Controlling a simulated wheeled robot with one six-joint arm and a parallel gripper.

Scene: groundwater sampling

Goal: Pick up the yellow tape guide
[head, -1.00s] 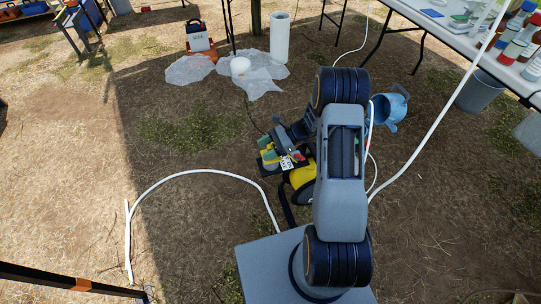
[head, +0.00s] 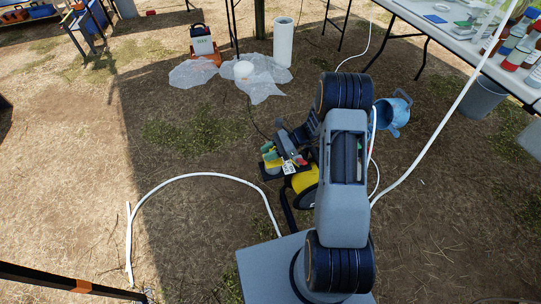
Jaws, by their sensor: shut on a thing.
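A yellow reel (head: 305,181) with a dark wheel-like side stands on the ground left of my arm. Small yellow, green and red pieces sit on a dark bracket above it. The yellow piece (head: 271,156), which looks like the tape guide, is at the bracket's left side. My gripper (head: 286,147) is at this cluster, just above and right of the yellow piece. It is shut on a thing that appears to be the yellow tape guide. The fingertips are small and partly hidden, so the exact contact is unclear.
A white hose (head: 200,175) curves over the ground at left. A blue watering can (head: 393,112) stands right of my arm. A table (head: 440,40) with bottles is at upper right. A white pipe (head: 283,42) and plastic sheets (head: 192,72) are behind.

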